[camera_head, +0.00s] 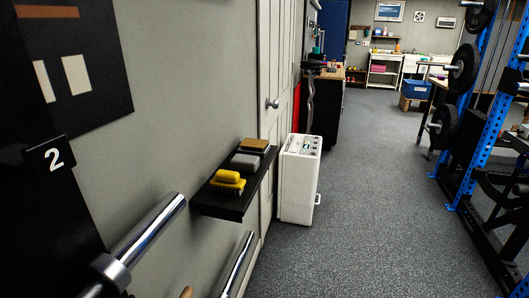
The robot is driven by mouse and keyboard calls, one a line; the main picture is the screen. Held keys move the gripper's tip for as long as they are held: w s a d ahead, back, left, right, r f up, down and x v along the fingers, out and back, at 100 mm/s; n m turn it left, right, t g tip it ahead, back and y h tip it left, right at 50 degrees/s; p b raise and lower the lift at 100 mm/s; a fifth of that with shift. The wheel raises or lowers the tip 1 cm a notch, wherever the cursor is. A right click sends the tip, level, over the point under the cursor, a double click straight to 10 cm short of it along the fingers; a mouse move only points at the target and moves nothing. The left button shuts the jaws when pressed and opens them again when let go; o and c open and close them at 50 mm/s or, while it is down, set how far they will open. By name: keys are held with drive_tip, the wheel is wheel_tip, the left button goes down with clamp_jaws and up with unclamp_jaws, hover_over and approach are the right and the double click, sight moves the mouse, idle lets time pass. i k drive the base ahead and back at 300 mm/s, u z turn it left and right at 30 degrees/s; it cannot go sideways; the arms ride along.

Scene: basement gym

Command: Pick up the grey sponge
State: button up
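The grey sponge (245,161) lies on a small black wall shelf (222,205) left of centre. It is the middle of three items in a row on the shelf. A yellow brush (228,181) lies on the near side of it, and a tan-topped dark block (255,145) on the far side. The three are close together; I cannot tell whether they touch. My gripper is not in view.
A white boxy appliance (300,180) stands on the floor just beyond the shelf, by a white door (272,75). Chrome bar ends (150,235) jut out at the lower left. A blue rack (485,120) with weights stands at right. The grey floor between is clear.

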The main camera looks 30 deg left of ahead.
sight(250, 164)
drive_tip(key=u, duration=0.4)
drive_tip(key=i, duration=1.1)
drive_tip(key=u, duration=1.05)
drive_tip(key=i, duration=0.4)
drive_tip(key=u, duration=0.2)
